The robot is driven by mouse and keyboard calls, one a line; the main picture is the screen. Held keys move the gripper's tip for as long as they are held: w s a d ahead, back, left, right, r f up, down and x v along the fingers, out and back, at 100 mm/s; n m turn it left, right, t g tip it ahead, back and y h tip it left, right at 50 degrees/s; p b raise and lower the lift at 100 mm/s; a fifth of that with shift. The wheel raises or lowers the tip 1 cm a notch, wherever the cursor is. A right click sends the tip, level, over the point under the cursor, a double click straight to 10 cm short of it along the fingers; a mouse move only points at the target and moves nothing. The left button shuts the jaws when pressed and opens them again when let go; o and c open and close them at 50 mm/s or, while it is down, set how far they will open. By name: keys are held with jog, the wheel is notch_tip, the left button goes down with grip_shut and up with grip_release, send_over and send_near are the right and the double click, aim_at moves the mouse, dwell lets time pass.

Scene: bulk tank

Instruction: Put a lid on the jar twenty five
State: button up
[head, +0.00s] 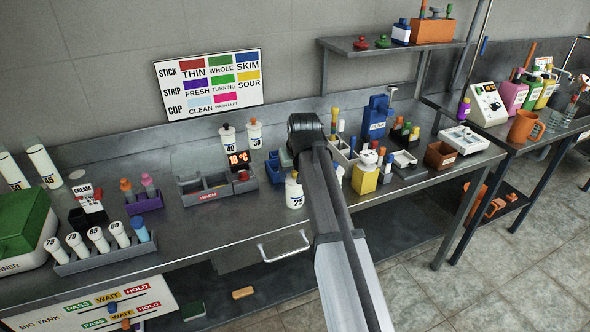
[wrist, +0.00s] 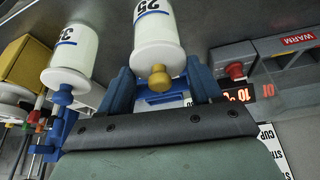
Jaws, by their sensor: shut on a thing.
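The jar twenty five (head: 295,198) stands upright on the steel bench, left of my arm. It is white with a blue stripe and the number 25, which also shows in the wrist view (wrist: 154,22). A white lid (wrist: 158,57) with a gold knob (wrist: 159,77) sits at its mouth, apparently on it. My gripper (wrist: 163,72) has its two blue fingers spread on either side of this lid, shut on its rim. Whether the lid is fully seated I cannot tell. In the head view my arm hides the fingers.
Jars 40 (head: 229,139) and 30 (head: 254,134) stand behind. The grey warm box (head: 205,188) is to the left and a yellow box (head: 364,181) to the right.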

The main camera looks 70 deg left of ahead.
jog(key=o, duration=1.1)
jog(key=v, duration=1.3)
jog(key=shift+d+r, duration=0.15)
jog(key=shift+r, duration=0.2)
